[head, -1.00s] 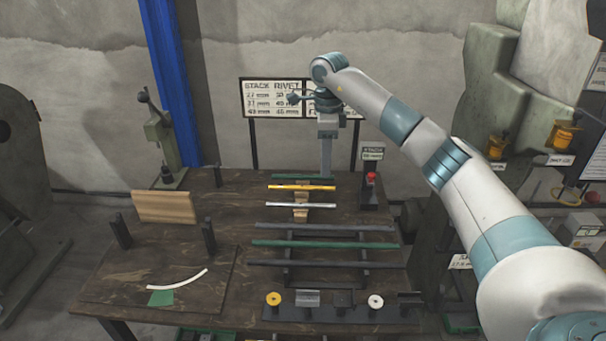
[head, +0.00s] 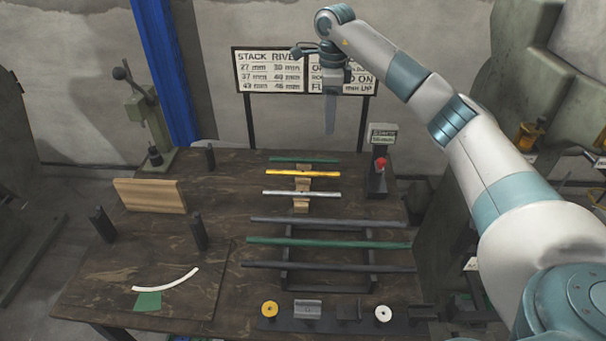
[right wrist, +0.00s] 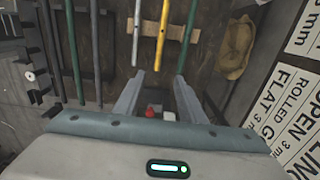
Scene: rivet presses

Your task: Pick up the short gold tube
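The short gold tube (head: 303,173) lies across a wooden rest at the back of the table, between a short green tube (head: 304,160) and a short silver tube (head: 301,193). My right gripper (head: 330,130) hangs behind and above these tubes, fingers pointing down, apart from them. In the right wrist view its two fingers (right wrist: 158,90) are spread with nothing held between them. There the gold tube (right wrist: 163,30) shows beyond the fingers, with the silver tube (right wrist: 137,30) to its left and the green one (right wrist: 188,35) to its right. My left gripper is not in view.
Longer dark and green tubes (head: 330,243) lie on a black rack in front. A post with a red button (head: 380,163) stands right of the short tubes. A sign board (head: 268,72) stands behind the table. A wooden block (head: 150,195) is at left.

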